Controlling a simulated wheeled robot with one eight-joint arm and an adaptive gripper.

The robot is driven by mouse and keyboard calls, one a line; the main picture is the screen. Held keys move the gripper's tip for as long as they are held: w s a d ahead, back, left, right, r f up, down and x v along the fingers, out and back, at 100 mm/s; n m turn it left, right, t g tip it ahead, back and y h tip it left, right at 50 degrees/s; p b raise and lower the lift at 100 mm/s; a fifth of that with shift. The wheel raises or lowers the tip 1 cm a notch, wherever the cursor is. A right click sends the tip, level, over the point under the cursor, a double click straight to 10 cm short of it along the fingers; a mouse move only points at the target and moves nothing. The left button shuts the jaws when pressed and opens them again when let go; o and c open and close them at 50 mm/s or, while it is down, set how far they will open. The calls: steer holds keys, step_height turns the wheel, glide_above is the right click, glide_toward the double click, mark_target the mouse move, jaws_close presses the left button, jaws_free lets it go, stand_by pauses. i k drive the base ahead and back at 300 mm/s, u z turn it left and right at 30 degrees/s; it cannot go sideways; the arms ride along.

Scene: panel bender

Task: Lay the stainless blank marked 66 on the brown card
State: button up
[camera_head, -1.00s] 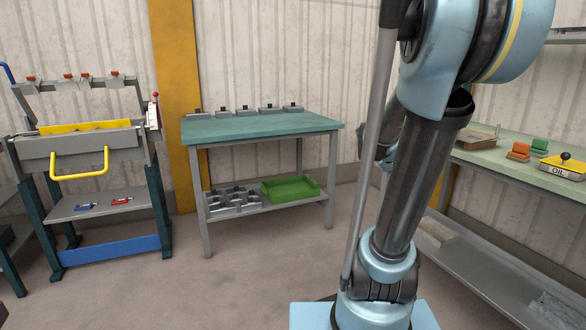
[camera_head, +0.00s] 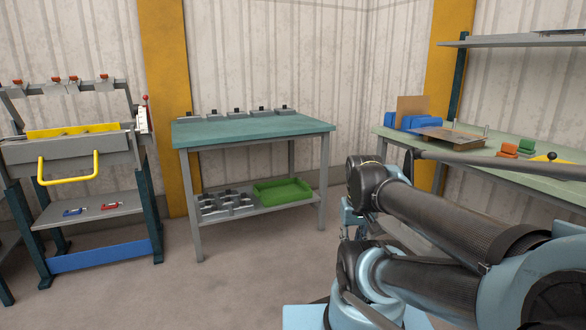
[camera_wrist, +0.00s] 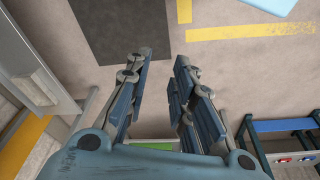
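No marking 66 is readable on anything, so I cannot pick out the blank. A brown upright sheet (camera_head: 411,108) stands among blue blocks (camera_head: 388,120) on the right bench. A flat brownish piece (camera_head: 452,138) lies in front of it; I cannot tell whether either is the brown card. My gripper (camera_wrist: 160,85) is open and empty in the wrist view, its two fingers apart above the floor. In the head view it is mostly hidden behind my folded arm, left of the right bench.
The teal-topped table (camera_head: 250,130) carries several grey blocks along its back edge, with a green tray (camera_head: 283,191) on its lower shelf. The bender (camera_head: 75,150) with a yellow handle stands left. The right bench (camera_head: 545,185) also holds orange and green blocks. Floor between is clear.

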mark_target(459, 138)
steer(key=u, duration=0.4)
steer(key=i, duration=0.6)
steer(key=z, duration=1.45)
